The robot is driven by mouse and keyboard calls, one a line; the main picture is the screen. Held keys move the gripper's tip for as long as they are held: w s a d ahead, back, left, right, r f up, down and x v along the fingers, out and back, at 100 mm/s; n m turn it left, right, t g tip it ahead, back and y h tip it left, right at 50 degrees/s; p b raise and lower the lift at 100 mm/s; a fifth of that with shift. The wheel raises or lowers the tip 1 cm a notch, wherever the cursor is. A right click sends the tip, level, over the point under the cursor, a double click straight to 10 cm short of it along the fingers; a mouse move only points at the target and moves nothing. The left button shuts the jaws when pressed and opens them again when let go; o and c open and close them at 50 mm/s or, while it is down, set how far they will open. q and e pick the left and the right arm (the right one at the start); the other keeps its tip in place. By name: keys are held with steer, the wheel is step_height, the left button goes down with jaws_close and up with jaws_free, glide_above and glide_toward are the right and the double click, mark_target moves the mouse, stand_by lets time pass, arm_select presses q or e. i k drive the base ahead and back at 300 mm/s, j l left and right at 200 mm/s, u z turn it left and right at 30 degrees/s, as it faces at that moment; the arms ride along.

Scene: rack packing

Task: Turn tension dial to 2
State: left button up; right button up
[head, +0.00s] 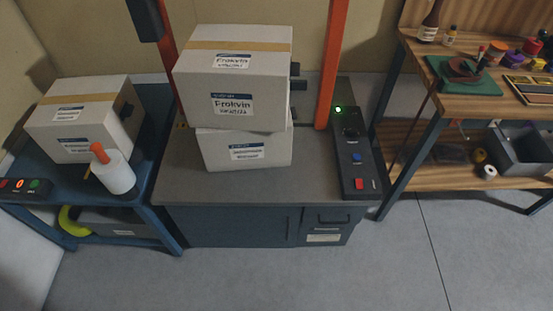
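A dark control panel (343,160) runs along the right side of the grey-topped machine (185,179). A round black dial (351,132) sits on it, below a lit green lamp (338,110). The dial's markings and pointer are too small to read, so I cannot tell its setting. Neither of my grippers shows in the head view.
Two white labelled boxes, an upper one (232,75) on a lower one (235,152), stand on the machine between orange uprights (333,60). A blue table (147,160) at left holds another box (83,118). A wooden workbench (480,97) stands at right.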

mark_target(351, 130)
steer(key=i+l, duration=0.25)
steer(key=i, duration=0.15)
steer(key=z, duration=1.65)
